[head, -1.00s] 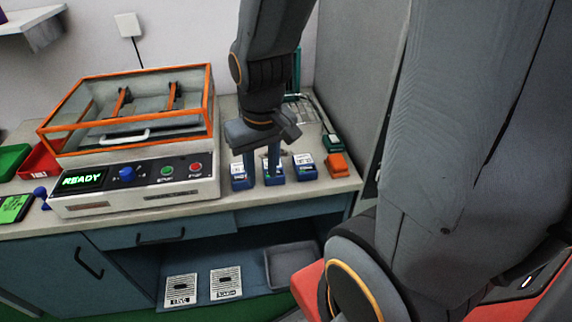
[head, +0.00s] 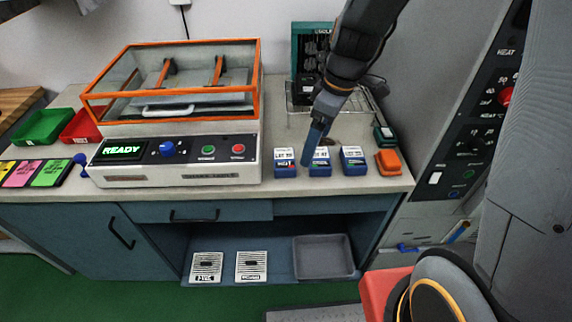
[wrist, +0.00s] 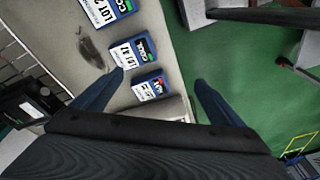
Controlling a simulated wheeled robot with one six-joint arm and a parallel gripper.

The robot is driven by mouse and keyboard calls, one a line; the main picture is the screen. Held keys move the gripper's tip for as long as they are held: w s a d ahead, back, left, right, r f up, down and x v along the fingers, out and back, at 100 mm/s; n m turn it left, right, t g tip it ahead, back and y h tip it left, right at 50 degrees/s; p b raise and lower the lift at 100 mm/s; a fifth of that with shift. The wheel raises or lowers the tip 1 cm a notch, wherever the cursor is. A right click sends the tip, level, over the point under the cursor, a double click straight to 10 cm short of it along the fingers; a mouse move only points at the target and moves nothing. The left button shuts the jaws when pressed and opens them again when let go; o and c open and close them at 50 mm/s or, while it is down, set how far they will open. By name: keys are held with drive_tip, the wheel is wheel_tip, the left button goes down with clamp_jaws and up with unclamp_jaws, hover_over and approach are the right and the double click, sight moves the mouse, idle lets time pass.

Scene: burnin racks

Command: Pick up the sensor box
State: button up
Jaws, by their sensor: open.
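Three blue boxes with white labels stand in a row on the bench: a left box (head: 285,164), a middle box (head: 321,166) and a right box (head: 353,161). I cannot tell which one is the sensor box. In the wrist view they are the lower box (wrist: 150,88), the middle box (wrist: 129,52) marked LOT 41, and the partly cut-off upper box (wrist: 107,9). My gripper (head: 310,154) is open and empty over the left and middle boxes. In the wrist view its fingertips (wrist: 160,78) are spread apart, with the lower box between them in the picture.
A glass-sided machine (head: 180,160) reading READY stands left of the boxes. An orange block (head: 388,162) sits right of them, with a wire rack (head: 350,105) behind. A grey tray (head: 323,257) lies on the shelf below. The bench's front edge is close to the boxes.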

sight(285, 158)
drive_tip(key=shift+w+a+f+n+y+p, duration=0.25)
drive_tip(key=shift+w+a+f+n, duration=0.85)
drive_tip(key=shift+f, duration=0.6)
drive_tip(key=shift+w+a+f+n+y+p, duration=0.2)
drive_tip(key=shift+w+a+f+n, duration=0.55)
drive_tip(key=shift+a+f, duration=0.75)
drive_tip(key=shift+w+a+f+n+y+p, duration=0.25)
drive_tip(key=shift+w+a+f+n, duration=0.65)
drive_tip(key=shift+f, duration=1)
drive_tip(key=shift+s+a+n, duration=0.1)
drive_tip(key=shift+s+n, duration=0.1)
drive_tip(key=shift+n, duration=0.05)
drive_tip(key=c, duration=1.3)
drive_tip(key=shift+o, duration=0.2)
drive_tip(key=shift+r, duration=0.1)
